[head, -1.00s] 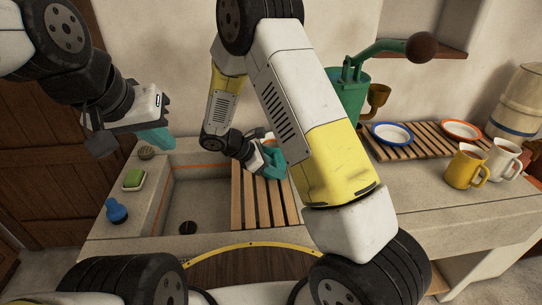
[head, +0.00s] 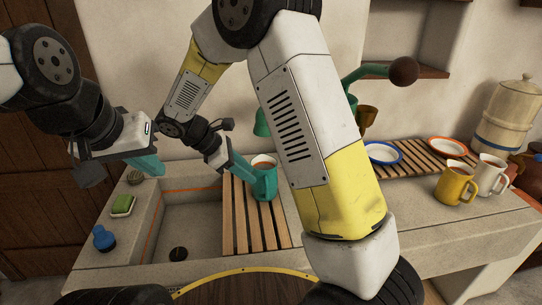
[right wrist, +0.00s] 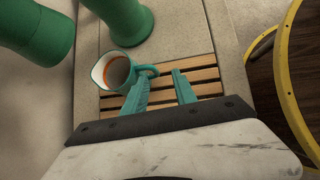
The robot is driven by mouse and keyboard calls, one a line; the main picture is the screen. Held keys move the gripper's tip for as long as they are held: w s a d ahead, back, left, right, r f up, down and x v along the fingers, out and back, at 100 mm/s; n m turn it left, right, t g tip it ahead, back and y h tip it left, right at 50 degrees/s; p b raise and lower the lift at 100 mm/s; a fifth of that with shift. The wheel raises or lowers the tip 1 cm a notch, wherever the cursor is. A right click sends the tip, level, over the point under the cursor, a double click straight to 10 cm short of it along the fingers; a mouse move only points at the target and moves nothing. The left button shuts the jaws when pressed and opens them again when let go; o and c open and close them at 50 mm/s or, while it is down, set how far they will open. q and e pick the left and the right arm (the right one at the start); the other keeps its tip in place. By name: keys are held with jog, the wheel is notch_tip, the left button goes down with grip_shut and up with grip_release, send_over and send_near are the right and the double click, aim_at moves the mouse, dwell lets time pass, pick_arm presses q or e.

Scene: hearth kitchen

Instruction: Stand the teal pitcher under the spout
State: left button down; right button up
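The teal pitcher (head: 265,182) stands upright on the slatted wooden rack (head: 240,222) over the sink's right part. In the right wrist view the pitcher (right wrist: 113,82) shows a reddish-brown line inside, with its handle toward my gripper. My right gripper (right wrist: 160,76) has its teal fingers apart with nothing held, close to the handle; whether the handle lies between the tips is unclear. In the head view my right gripper (head: 238,168) is just left of the pitcher. The green spout (head: 262,123) shows behind and above the pitcher, partly hidden by my arm. My left gripper (head: 148,164) hovers over the sink's left side.
The pump lever (head: 370,72) ends in a dark knob. Two plates (head: 384,153) lie on a second slatted rack (head: 412,165); yellow (head: 455,186) and white (head: 489,175) mugs stand at right. A green sponge (head: 122,205) and a blue bottle (head: 103,238) sit left of the open basin.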

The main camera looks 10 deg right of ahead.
jog(key=s+d+r+m+t+y, duration=0.2)
jog(key=s+d+r+m+y, duration=0.3)
jog(key=s+r+m, duration=0.3)
jog(key=s+d+r+m+t+y, duration=0.2)
jog(key=s+d+r+m+y, duration=0.2)
jog(key=s+d+r+m, duration=0.2)
jog(key=s+r+m, duration=0.2)
jog(key=s+m, duration=0.1)
jog(key=s, duration=0.1)
jog(key=shift+s+r+m+t+y, duration=0.2)
jog(key=shift+r+m+t+y, duration=0.05)
jog(key=shift+m+t+y, duration=0.15)
